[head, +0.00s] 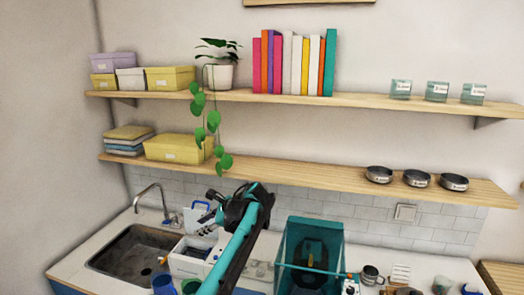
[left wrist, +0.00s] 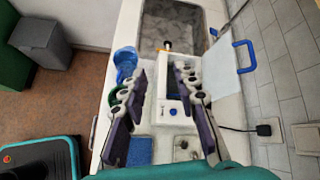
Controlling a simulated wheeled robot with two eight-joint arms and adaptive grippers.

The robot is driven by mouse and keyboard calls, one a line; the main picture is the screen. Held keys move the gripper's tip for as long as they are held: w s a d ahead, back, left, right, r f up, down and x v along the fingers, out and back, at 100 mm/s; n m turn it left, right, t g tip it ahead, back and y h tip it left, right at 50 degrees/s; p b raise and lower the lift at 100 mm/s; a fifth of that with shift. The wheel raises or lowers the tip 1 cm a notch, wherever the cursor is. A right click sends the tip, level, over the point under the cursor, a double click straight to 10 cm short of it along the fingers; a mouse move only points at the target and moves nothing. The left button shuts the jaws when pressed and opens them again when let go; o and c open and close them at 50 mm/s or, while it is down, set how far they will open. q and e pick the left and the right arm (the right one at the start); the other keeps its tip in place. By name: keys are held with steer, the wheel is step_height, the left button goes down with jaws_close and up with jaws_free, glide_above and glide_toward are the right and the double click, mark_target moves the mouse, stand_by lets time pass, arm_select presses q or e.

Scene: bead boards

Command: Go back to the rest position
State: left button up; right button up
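My left gripper (head: 205,209) is above the counter in the head view, its arm rising from the lower middle and its fingers turned to the left. In the left wrist view the left gripper (left wrist: 161,70) has its two dark fingers apart, with nothing held between them. Below it is a white appliance (left wrist: 172,113) with a blue button; it also shows in the head view (head: 186,264), partly hidden by the arm. My right gripper does not show in either view.
The sink (head: 135,255) is left of the appliance. A blue cup (left wrist: 125,62) stands beside it. A teal box-like unit (head: 312,232), a metal mug (head: 371,274) and other small items stand on the right counter. Two wall shelves (head: 300,178) run above the arm.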

arm_select(q)
steer(key=s+a+f+n+t+h+b, duration=0.1)
steer(key=s+f+n+h+b, duration=0.2)
steer(key=s, duration=0.7)
steer(key=s+a+f+n+h+b, duration=0.15)
steer(key=s+n, duration=0.35)
steer(key=s, duration=0.6)
steer(key=s+d+f+n+t+h+b, duration=0.1)
steer(key=s+d+f+n+h, duration=0.1)
steer(key=s+f+n, duration=0.2)
steer(key=s+d+f+n+t+h+b, duration=0.1)
steer(key=s+d+f+n+h+b, duration=0.1)
steer(key=s+f, duration=0.8)
steer(key=s+n+h, duration=0.1)
steer(key=s+n, duration=0.1)
steer(key=s, duration=0.1)
steer(key=shift+s+f+n, duration=0.15)
steer(key=shift+s+n, duration=0.1)
steer(key=shift+n, duration=0.15)
